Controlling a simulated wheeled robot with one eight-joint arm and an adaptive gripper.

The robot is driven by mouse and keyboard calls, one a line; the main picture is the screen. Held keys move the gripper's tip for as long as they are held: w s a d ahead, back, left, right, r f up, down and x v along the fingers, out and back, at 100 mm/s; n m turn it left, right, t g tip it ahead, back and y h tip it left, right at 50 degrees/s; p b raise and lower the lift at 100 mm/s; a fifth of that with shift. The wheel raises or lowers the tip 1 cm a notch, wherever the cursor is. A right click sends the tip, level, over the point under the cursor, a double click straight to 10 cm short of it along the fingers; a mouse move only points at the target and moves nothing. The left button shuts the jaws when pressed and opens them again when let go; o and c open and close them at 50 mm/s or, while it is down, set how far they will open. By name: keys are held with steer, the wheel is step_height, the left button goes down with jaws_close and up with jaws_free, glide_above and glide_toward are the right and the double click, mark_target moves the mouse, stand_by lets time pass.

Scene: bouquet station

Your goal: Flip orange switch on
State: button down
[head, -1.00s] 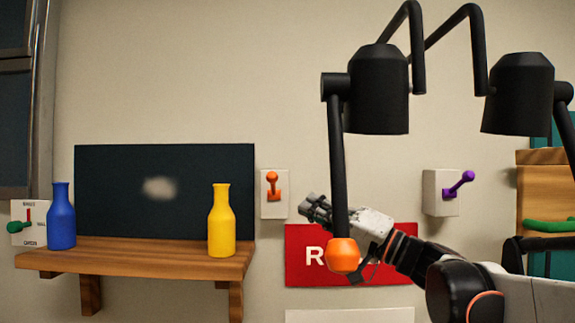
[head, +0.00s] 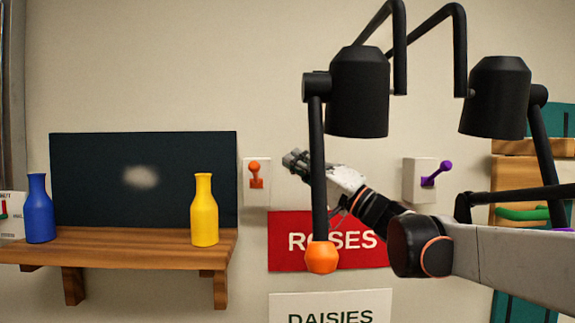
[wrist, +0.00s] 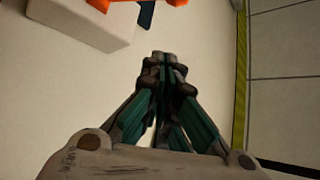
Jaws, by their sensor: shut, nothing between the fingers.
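The orange switch (head: 255,175) sits on a pale wall plate (head: 256,198) between the dark panel and my arm, its knob pointing up in the head view. In the wrist view a piece of orange (wrist: 174,2) shows at the top edge, beside a white block (wrist: 95,22). My gripper (head: 290,160) is just right of the switch in the head view, apart from it as seen there. Its fingers (wrist: 165,62) are together and empty in the wrist view. A hanging black bar covers part of my wrist in the head view.
Two black hanging dispensers (head: 372,92) stand in front of my arm, one with an orange knob (head: 321,257) below. A purple switch (head: 436,173) is to the right. A wooden shelf (head: 130,248) holds blue (head: 38,210) and yellow (head: 204,212) bottles. A red ROSES sign (head: 290,225) hangs below.

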mark_target(255, 175)
steer(key=a+p, duration=0.2)
steer(key=a, duration=0.3)
steer(key=shift+a, duration=0.2)
stand_by(0.3)
steer(key=shift+f, duration=0.15)
steer(key=shift+s+f+n+y+b, duration=0.15)
steer(key=shift+n+y+b, duration=0.15)
steer(key=shift+n+b, duration=0.2)
